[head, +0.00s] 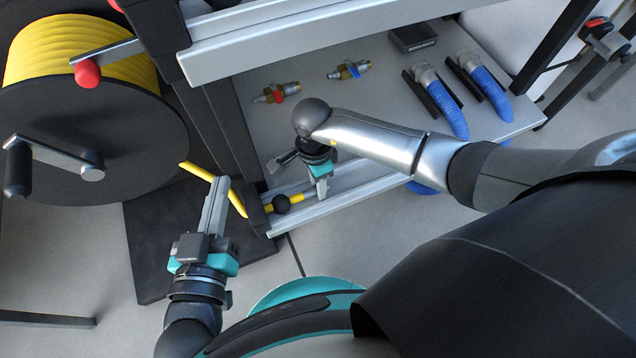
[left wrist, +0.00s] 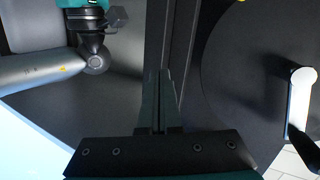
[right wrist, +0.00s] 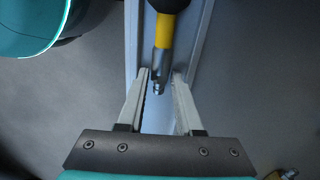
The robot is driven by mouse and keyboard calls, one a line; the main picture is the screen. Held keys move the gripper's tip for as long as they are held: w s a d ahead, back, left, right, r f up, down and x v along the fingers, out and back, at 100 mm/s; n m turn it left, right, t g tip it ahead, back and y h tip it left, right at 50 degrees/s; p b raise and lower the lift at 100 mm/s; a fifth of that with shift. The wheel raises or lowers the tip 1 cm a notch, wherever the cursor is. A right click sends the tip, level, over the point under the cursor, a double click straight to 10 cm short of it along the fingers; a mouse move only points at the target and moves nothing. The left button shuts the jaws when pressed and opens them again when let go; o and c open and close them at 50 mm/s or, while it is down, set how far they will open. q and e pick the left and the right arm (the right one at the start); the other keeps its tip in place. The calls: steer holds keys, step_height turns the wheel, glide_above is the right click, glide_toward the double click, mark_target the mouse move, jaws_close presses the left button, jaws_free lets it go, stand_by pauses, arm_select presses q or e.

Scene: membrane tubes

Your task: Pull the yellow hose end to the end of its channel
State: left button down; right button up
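The yellow hose (head: 239,203) runs behind my left gripper to a dark post and on into a grey rail channel (head: 345,201) on the bench edge. In the right wrist view its end shows as a yellow sleeve (right wrist: 165,31) with a metal tip (right wrist: 158,84). My right gripper (head: 322,196) is over the channel. Its fingers (right wrist: 164,74) are apart, with the metal tip between them and gaps beside it. My left gripper (head: 219,181) is in front of the post, its fingers together; in the left wrist view they (left wrist: 160,74) hold nothing visible.
A large reel (head: 95,150) of yellow hose stands at the left, with a crank. Brass valves (head: 277,93), blue hoses (head: 446,109) and a dark box (head: 412,38) are on the bench behind. A black ball (head: 281,204) sits at the post beside the hose.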

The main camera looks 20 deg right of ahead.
steer(key=shift+c, duration=0.2)
jaws_close()
stand_by(0.3)
stand_by(0.5)
